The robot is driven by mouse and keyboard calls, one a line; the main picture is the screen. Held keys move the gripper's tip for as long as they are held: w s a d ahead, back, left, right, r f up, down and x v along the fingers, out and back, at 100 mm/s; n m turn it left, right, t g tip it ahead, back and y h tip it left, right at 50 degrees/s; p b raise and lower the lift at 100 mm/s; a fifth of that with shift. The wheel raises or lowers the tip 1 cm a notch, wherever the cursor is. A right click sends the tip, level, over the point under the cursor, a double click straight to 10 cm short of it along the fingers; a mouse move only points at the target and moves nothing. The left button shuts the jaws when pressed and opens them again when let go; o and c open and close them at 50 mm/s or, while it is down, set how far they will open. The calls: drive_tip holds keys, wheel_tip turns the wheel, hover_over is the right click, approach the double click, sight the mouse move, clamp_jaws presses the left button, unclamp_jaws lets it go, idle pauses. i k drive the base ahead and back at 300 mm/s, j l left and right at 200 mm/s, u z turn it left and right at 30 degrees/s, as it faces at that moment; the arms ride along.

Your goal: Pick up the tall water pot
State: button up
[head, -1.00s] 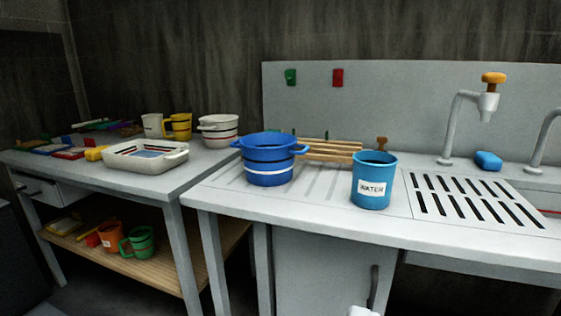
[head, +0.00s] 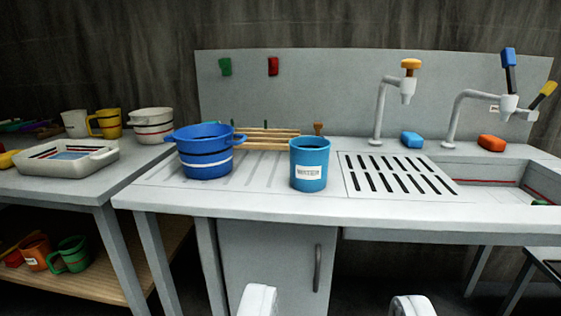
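The tall water pot (head: 309,165) is a light blue cylinder with a white label reading "WATER". It stands upright on the grey sink counter (head: 270,204), left of the slotted drain grate. My gripper (head: 335,304) shows at the bottom edge as two white fingertips set wide apart, with nothing between them. It is in front of the counter's cabinet, lower in the picture than the pot and not touching it. The rest of the gripper is out of view.
A dark blue two-handled pot (head: 206,163) stands close left of the water pot, with a wooden rack (head: 268,138) behind. The slotted grate (head: 396,176), taps (head: 378,112) and sink basin (head: 484,186) are to the right. A side table (head: 75,190) holds a white dish (head: 66,170) and mugs.

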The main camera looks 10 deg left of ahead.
sight(310, 155)
drive_tip(key=l+u, duration=0.75)
drive_tip(key=l, duration=0.2)
drive_tip(key=l+u, duration=0.4)
drive_tip(key=k+l, duration=0.05)
